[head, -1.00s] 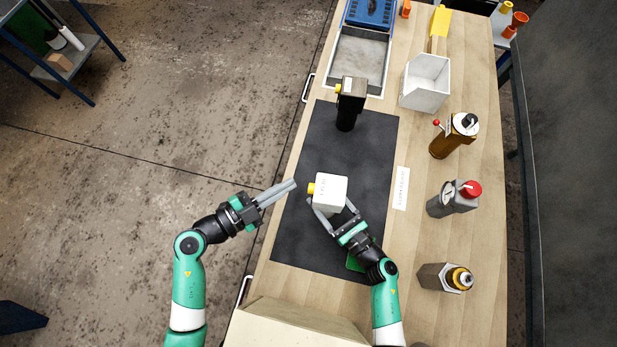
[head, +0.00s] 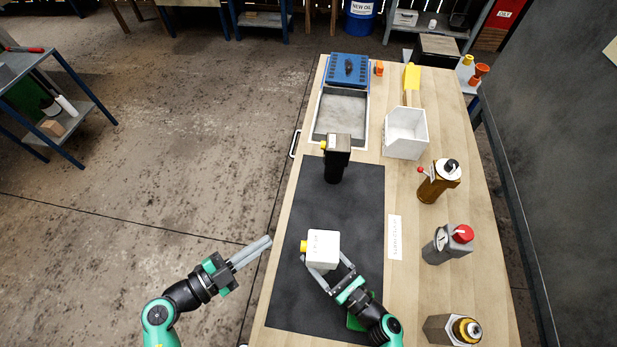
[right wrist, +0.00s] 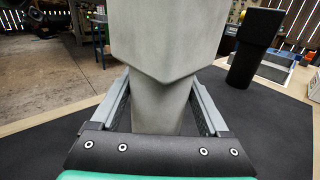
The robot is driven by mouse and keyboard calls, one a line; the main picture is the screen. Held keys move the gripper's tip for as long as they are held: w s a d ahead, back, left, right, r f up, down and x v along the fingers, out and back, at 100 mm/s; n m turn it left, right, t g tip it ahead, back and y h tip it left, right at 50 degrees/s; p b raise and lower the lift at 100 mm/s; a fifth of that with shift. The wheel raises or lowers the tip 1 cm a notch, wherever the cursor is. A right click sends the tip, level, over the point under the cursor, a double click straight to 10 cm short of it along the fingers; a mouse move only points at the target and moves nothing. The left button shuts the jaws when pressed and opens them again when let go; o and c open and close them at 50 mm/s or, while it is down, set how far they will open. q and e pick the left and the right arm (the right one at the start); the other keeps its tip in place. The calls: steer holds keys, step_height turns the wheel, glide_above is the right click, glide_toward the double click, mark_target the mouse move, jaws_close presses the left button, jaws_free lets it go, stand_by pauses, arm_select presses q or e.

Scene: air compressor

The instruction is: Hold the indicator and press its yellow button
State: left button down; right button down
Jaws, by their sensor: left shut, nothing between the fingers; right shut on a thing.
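My left gripper (head: 269,241) is shut and empty. Its fingertips point toward the yellow button from the left, with a clear gap between. Whether the button is pushed in cannot be told.
A black device (head: 336,160) with a yellow knob stands at the mat's (head: 357,205) far end. A grey tray (head: 342,112) and white bin (head: 405,135) lie beyond.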

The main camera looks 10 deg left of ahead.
jaws_free()
steer(key=shift+d, duration=0.1)
steer(key=v, duration=1.2)
